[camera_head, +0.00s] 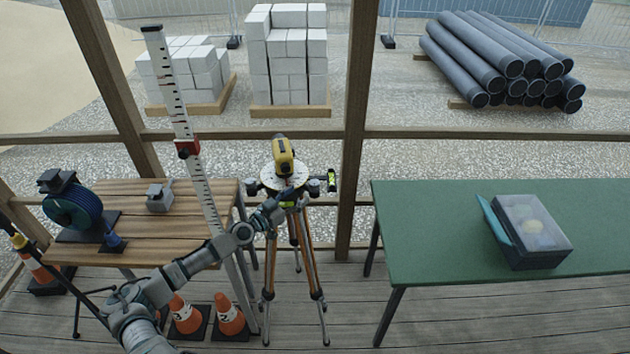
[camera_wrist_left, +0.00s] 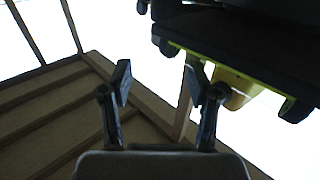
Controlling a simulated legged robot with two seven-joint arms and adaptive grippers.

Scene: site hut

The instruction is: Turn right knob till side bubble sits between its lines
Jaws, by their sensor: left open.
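A yellow levelling instrument (camera_head: 284,157) sits on a pale round plate (camera_head: 283,176) on top of a wooden-legged tripod (camera_head: 304,255). A dark right knob (camera_head: 313,187) is at the plate's right side. Beside it is a side vial (camera_head: 331,180) with a yellow-green patch; its bubble and lines are too small to read. My left gripper (camera_head: 278,205) is just below the plate, left of the right knob. In the left wrist view my left gripper (camera_wrist_left: 157,88) is open, with nothing between the fingers. A dark underside with a yellow-green edge (camera_wrist_left: 220,62) is above right. My right gripper is out of view.
A striped staff (camera_head: 178,95) stands left of the tripod. Orange cones (camera_head: 230,315) stand under my left arm. A green table (camera_head: 440,245) with a lidded box (camera_head: 525,225) is at right. Floor between tripod and green table is clear.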

